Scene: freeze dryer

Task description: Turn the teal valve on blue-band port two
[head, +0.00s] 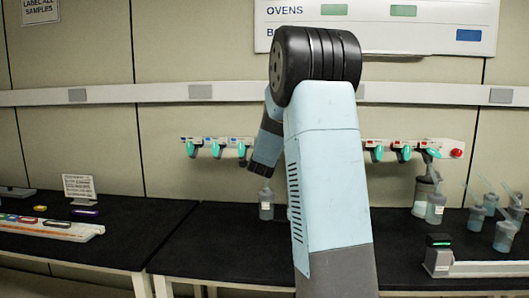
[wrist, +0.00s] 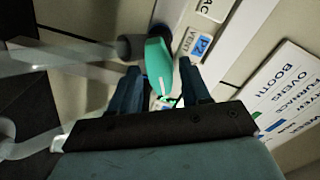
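A teal valve handle (wrist: 158,68) shows in the wrist view beside a grey round port fitting (wrist: 131,46). A label with a blue P2 patch (wrist: 202,44) and the word VENT is just right of it. My gripper (wrist: 158,64) is open, with one dark finger on each side of the handle; I cannot tell whether either finger touches it. In the head view my gripper (head: 258,167) is at the right end of the left valve row (head: 216,141), whose teal handles hang down. My arm hides part of the wall there.
A second row of teal valves (head: 404,146) is right of my arm. A small bottle (head: 266,204) is below my gripper. Several flasks (head: 435,207) and a black-and-white device (head: 438,257) stand at right. The black bench (head: 215,245) has clear room at left centre.

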